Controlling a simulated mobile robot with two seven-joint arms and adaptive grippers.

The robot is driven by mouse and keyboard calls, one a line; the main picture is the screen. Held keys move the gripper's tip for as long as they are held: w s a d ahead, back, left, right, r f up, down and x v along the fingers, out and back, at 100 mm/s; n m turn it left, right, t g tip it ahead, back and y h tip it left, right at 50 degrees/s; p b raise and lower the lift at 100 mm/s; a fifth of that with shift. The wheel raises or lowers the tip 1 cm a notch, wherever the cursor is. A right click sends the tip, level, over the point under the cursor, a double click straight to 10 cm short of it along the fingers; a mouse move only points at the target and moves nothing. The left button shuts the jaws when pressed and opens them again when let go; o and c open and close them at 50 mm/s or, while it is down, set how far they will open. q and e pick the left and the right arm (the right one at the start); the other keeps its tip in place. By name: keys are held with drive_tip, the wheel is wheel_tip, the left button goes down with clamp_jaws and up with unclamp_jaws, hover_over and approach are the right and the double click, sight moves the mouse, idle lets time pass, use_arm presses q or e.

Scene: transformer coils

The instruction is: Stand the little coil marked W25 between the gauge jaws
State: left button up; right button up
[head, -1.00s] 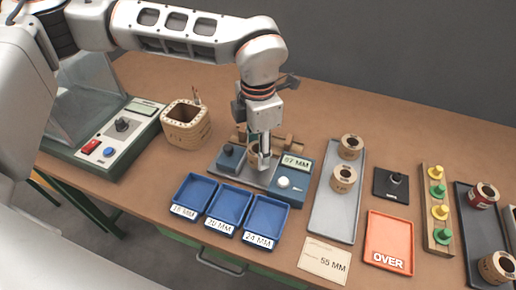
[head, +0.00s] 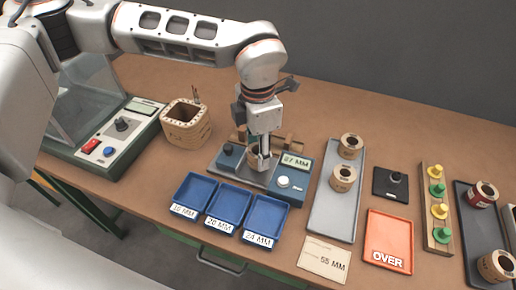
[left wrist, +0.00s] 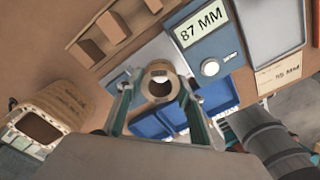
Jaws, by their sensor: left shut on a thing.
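My left gripper (head: 263,153) points straight down over the gauge (head: 232,176) and is shut on a small tan coil (head: 255,162). In the left wrist view the coil (left wrist: 159,70) is a ring with its round hole facing the camera, between the two fingers (left wrist: 158,88). It is over or on the gauge's grey plate, in the jaw area; I cannot tell whether it touches the plate or the jaws. Its marking is not readable. The gauge display (left wrist: 202,22) reads 87 MM.
Three blue trays (head: 172,205) marked in MM stand in front of the gauge. A grey tray (head: 325,221) with two more coils and an orange OVER tray (head: 391,228) lie to the right. A 55 MM card (head: 325,259) lies in front.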

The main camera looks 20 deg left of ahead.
use_arm(q)
drive_tip(key=shift+f, duration=0.85)
drive_tip(key=shift+f+b, duration=0.3)
drive_tip(key=shift+f, duration=0.2)
drive_tip(key=o, duration=1.3)
drive_tip(key=shift+o, duration=0.2)
drive_tip(key=o, duration=0.4)
drive_tip(key=shift+r, duration=0.1)
